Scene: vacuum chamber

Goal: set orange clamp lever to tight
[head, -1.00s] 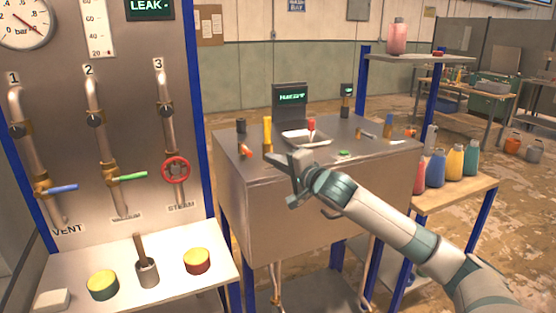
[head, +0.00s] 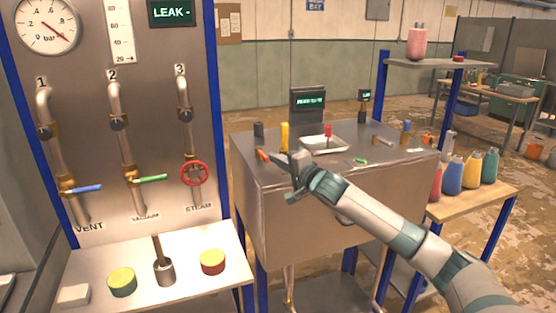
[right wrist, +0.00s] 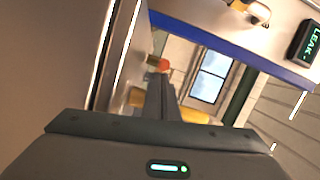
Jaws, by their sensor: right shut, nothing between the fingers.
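A small orange lever (head: 262,155) sits at the front left of the steel chamber's top (head: 345,160), beside a dark knob (head: 259,130) and a yellow post (head: 285,137). My right gripper (head: 282,160) is shut and empty, just right of the orange lever at the chamber's front edge. I cannot tell whether they touch. In the right wrist view an orange end (right wrist: 160,65), probably the lever's, shows just beyond the shut fingers (right wrist: 163,88). A second orange part (head: 427,139) is at the chamber's right end. My left gripper is out of view.
The valve panel (head: 150,60), with a LEAK sign (head: 173,13), stands left of the chamber. A shelf below it holds a green-and-yellow knob (head: 122,282) and a red-and-yellow one (head: 212,262). A white tray (head: 310,146) lies on the chamber top. Bottles (head: 453,176) stand at the right.

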